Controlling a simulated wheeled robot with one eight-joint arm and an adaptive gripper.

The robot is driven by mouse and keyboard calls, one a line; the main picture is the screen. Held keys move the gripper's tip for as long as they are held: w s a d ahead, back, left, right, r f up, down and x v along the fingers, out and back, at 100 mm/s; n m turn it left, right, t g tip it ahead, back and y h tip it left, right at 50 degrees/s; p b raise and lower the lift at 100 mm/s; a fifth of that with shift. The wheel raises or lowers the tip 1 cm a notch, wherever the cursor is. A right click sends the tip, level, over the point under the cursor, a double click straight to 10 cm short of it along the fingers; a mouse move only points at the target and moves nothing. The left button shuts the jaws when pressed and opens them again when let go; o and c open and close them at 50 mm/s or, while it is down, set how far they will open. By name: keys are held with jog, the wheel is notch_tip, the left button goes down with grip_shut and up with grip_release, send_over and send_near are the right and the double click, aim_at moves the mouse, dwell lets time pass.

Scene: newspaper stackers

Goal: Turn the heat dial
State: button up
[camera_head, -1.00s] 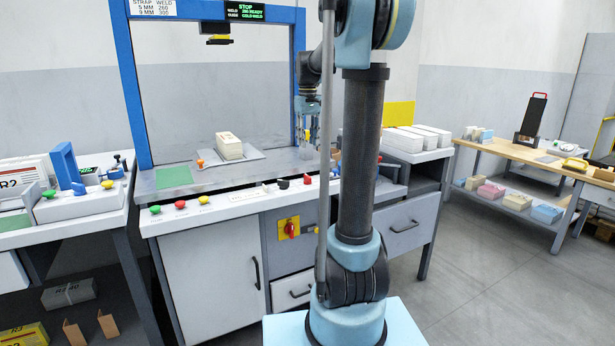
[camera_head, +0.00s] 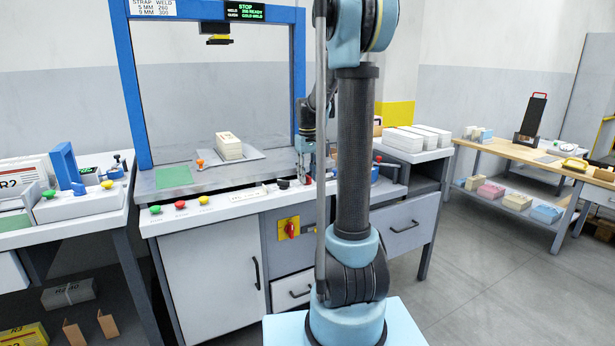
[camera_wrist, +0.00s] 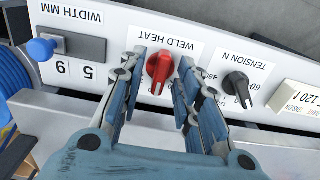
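The heat dial is a red knob (camera_wrist: 160,70) under the upside-down label "WELD HEAT" on a white panel in the wrist view. Its narrow bar points toward the bottom of that picture. In the head view the red dial (camera_head: 308,180) is small on the machine's front strip. My gripper (camera_wrist: 161,73) is open, with one finger on each side of the dial. Small gaps seem to show, so I cannot tell whether either finger touches it. In the head view my gripper (camera_head: 305,168) is low at the panel, partly behind my arm.
A black tension dial (camera_wrist: 239,85) sits close right of my fingers in the wrist view. A blue-knobbed width switch (camera_wrist: 42,48) is at the left. Behind the panel a paper stack (camera_head: 229,147) lies on the machine's table under a blue frame (camera_head: 131,85).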

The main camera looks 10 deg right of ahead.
jog(key=shift+f, duration=0.1)
grip_shut()
jog(key=shift+m, duration=0.3)
jog(key=m, duration=0.3)
jog(key=shift+m, duration=2.5)
jog(key=shift+w, duration=0.1)
grip_release()
